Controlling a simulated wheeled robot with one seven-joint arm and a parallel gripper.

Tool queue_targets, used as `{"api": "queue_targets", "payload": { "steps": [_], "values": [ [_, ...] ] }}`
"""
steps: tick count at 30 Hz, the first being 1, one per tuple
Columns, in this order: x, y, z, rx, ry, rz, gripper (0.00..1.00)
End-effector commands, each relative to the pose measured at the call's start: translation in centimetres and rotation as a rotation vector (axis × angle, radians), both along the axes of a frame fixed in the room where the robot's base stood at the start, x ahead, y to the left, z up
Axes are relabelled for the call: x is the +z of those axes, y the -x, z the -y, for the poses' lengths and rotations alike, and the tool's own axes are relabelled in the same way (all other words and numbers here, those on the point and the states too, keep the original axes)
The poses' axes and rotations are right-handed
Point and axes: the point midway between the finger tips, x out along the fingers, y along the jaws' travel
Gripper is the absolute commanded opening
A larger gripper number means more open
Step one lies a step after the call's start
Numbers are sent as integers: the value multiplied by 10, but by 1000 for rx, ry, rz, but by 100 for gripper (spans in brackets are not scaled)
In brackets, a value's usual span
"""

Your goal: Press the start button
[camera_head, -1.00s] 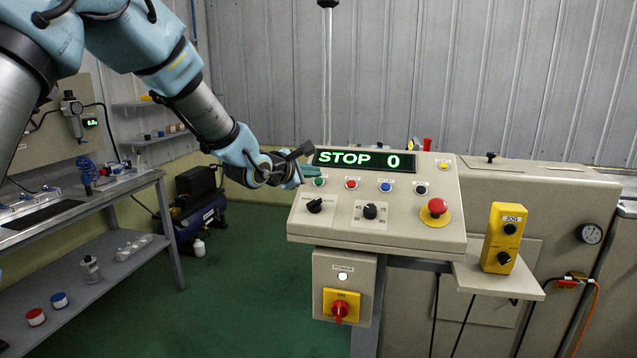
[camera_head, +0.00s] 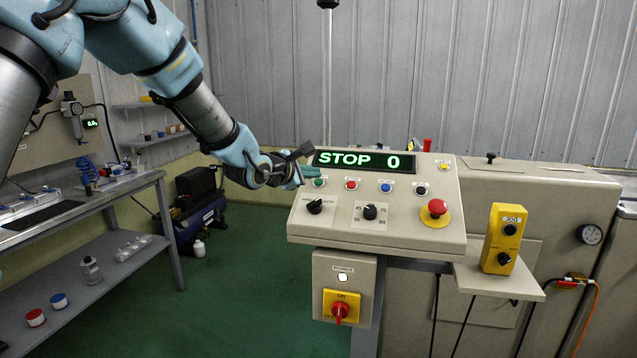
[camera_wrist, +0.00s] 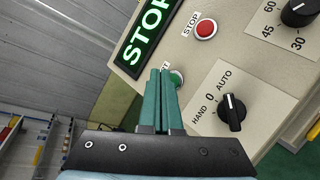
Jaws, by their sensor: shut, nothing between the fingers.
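The start button (camera_head: 318,182) is a small green button at the left of the button row on the sloped control panel (camera_head: 290,222). In the wrist view the green button (camera_wrist: 177,78) shows just beside the fingertips, partly hidden by them. The display (camera_head: 364,161) reads "STOP 0" in green. My gripper (camera_head: 308,190) is at the panel's left edge; its green fingers (camera_wrist: 161,72) are shut together with nothing between them, tips close to the button. I cannot tell whether they touch it.
A red stop button (camera_wrist: 205,29) sits right of the start button. A hand-auto knob (camera_wrist: 232,108) is below it. A red emergency button (camera_head: 435,207) and a yellow jog box (camera_head: 503,238) are farther right. A workbench (camera_head: 85,208) stands at left.

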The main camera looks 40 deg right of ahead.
Motion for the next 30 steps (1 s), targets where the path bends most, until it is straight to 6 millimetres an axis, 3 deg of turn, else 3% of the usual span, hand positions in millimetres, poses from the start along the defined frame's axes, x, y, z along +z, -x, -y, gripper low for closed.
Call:
{"api": "queue_targets", "payload": {
  "steps": [30],
  "values": [
    [-7,-2,3,0,0,0,0]
  ]
}}
